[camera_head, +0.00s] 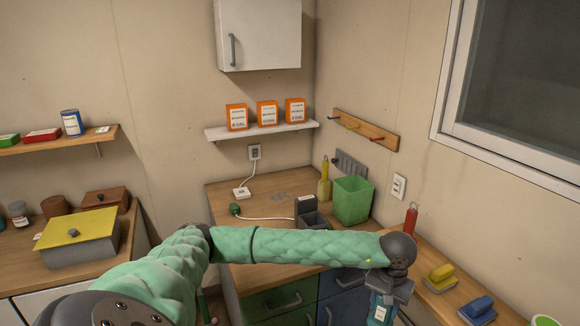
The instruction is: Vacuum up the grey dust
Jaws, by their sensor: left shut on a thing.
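My left arm reaches across from the left, and my left gripper (390,284) is at the lower right, pointing down. It is shut on a teal device with a white label (381,311), which looks like the handheld vacuum. The device's lower end is cut off by the picture's bottom edge. A faint grey patch, apparently the grey dust (280,197), lies on the wooden counter at the back, left of a dark grey open holder (309,212). The gripper is well to the right of and nearer than that patch. My right gripper is not in view.
A green bin (351,199) stands right of the holder. A red bottle (411,220), a yellow brush (441,277) and a blue brush (478,309) are on the right. My forearm hides the counter's front.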

